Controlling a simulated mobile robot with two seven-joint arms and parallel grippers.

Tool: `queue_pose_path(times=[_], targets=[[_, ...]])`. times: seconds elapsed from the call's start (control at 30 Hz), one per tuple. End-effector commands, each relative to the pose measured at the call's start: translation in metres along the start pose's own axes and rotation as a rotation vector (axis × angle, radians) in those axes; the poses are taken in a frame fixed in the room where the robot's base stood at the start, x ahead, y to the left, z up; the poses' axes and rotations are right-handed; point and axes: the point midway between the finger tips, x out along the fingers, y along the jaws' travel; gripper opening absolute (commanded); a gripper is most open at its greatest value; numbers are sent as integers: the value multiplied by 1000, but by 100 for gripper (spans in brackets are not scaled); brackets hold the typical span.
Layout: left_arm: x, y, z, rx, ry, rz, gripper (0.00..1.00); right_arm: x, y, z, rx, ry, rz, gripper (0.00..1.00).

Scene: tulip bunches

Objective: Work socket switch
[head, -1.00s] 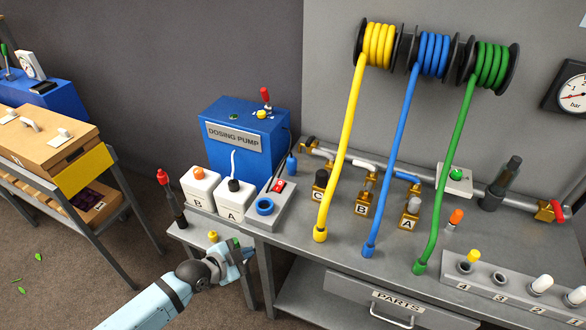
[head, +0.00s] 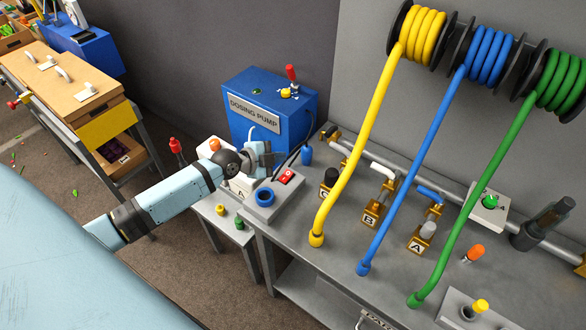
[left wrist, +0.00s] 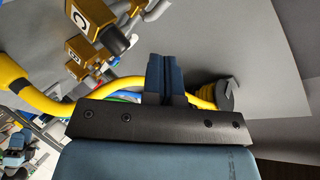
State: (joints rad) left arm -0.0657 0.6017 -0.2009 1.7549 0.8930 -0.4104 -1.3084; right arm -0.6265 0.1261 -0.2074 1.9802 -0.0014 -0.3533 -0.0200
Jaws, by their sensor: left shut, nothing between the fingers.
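A red rocker switch (head: 287,176) sits on top of a grey block (head: 284,200) at the left end of the workbench, behind a blue ring (head: 264,196). My left gripper (head: 270,158) is shut and empty. In the head view it appears just left of and above the red switch, over the white container A and in front of the blue dosing pump (head: 292,107). I cannot tell its exact height or any contact. In the left wrist view its closed fingers (left wrist: 166,80) point toward the grey wall, and the red switch is not visible.
Yellow (head: 352,150), blue (head: 420,165) and green (head: 475,180) hoses hang to the bench right of the block. Brass valves (head: 371,214) stand along a pipe behind them. A red-topped lever (head: 291,75) rises from the pump. A low side table (head: 228,225) stands at the bench's left.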

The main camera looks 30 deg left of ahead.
Motion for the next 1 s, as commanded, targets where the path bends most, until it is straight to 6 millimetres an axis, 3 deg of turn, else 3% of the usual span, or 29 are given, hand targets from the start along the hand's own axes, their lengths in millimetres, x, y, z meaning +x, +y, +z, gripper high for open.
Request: queue_pose_path(times=[0.47,1.0], targets=[[9,8,7,-2,0,-1,0,5,-3,13,5,-7,-5,43],[58,44,43,1,0,-1,0,42,-9,52,1,3,-26,43]])
